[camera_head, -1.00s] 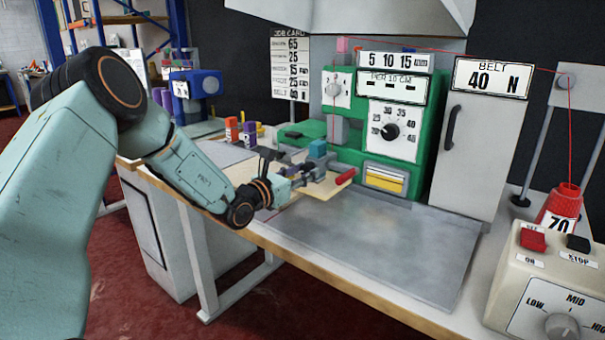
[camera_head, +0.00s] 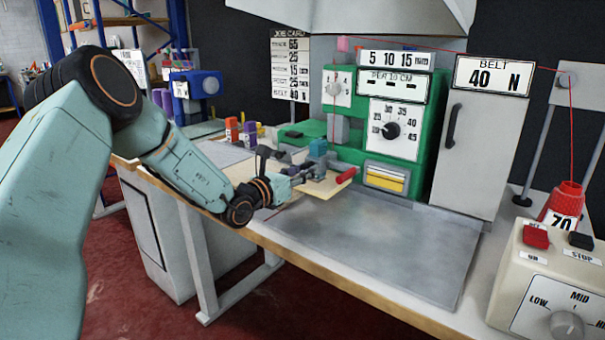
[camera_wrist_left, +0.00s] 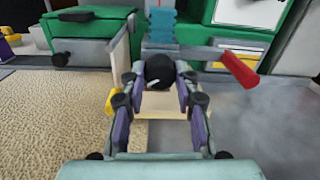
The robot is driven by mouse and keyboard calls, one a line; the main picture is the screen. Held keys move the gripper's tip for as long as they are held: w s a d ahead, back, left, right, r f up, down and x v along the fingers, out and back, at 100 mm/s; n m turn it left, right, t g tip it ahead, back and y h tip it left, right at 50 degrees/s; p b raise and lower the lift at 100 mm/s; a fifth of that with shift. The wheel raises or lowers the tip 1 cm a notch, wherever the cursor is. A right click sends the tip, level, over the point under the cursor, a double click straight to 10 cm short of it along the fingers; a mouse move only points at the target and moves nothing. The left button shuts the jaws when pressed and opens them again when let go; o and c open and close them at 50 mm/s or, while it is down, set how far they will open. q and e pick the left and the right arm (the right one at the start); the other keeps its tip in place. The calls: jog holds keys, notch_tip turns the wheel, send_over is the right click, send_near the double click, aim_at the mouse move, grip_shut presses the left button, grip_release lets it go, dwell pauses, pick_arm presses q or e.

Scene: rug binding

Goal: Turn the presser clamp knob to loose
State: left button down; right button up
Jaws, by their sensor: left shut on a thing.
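The presser clamp knob (camera_wrist_left: 160,69) is round and black with a short white pointer mark. It shows in the left wrist view between my left gripper's fingers, in front of a blue-teal ribbed block (camera_wrist_left: 160,25). My left gripper (camera_wrist_left: 159,80) is shut on this knob, its fingers on either side. In the head view my left gripper (camera_head: 312,174) reaches in from the left, beside the blue block (camera_head: 317,147), and hides the knob. My right gripper is not in view.
A red-ended lever (camera_head: 346,176) sticks out just right of the gripper; it also shows in the wrist view (camera_wrist_left: 238,69). The green machine (camera_head: 420,122) stands behind. A grey plate (camera_head: 370,240) lies clear in front. A control box (camera_head: 550,275) stands at right.

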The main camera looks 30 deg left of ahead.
pick_arm(q)
jog(key=c, duration=1)
grip_release()
jog(key=shift+s, duration=0.15)
jog(key=s, duration=0.4)
jog(key=s+a, duration=0.1)
jog(key=s, duration=0.1)
jog(key=shift+s, duration=0.6)
jog(key=shift+s, duration=0.1)
